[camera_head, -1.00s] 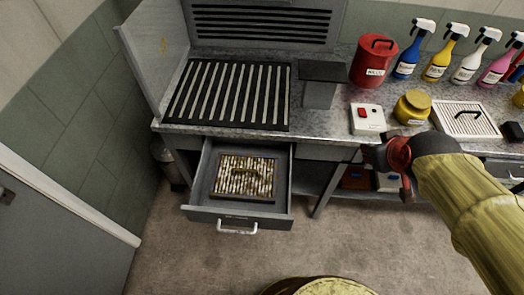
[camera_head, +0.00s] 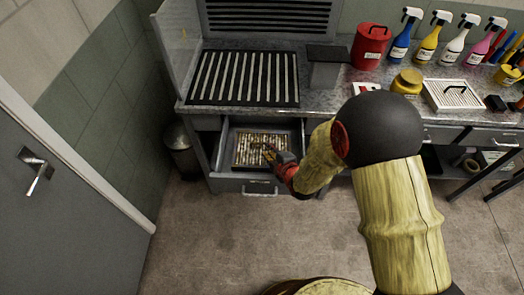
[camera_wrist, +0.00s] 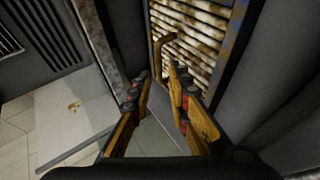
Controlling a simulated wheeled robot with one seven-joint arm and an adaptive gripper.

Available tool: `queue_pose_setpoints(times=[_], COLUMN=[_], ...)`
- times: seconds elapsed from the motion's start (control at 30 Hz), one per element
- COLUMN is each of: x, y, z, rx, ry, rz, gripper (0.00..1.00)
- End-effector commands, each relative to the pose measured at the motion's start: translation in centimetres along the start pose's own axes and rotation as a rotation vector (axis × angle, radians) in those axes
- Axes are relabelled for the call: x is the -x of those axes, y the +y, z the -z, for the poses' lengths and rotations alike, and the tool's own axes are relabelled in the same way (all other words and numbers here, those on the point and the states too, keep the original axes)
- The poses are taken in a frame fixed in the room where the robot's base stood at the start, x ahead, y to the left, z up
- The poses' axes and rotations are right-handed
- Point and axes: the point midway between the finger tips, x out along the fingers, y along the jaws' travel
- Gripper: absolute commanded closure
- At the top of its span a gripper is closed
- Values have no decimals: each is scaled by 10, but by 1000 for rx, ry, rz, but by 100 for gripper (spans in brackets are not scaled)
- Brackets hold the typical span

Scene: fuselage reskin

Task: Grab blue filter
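A pleated filter (camera_head: 248,151) lies in the open drawer (camera_head: 228,184) under the bench. Its pleats are stained brown and white. In the wrist view the filter (camera_wrist: 205,30) shows a dark blue edge and a brownish handle (camera_wrist: 162,46). My gripper (camera_head: 270,152) reaches into the drawer over the right part of the filter. In the wrist view my gripper (camera_wrist: 160,78) is open, with the handle just beyond the fingertips and roughly in line with the gap. The fingers do not appear closed on it. My arm and gripper hide part of the drawer's right side.
A white filter (camera_head: 461,95) with a black handle lies on the bench. A red canister (camera_head: 371,46), a yellow jar (camera_head: 407,82) and several spray bottles (camera_head: 437,36) stand along the back. A bin (camera_head: 182,150) stands left of the drawer.

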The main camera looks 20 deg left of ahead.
Motion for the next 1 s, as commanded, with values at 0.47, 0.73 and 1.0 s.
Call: queue_pose_setpoints(times=[0.47,0.73,1.0], x=[-58,-66,-65], y=[-1,1,1], z=[3,3,3], rx=[-3,-4,-4], ry=[-1,-2,-2], rz=[1,0,0], gripper=[82,82,92])
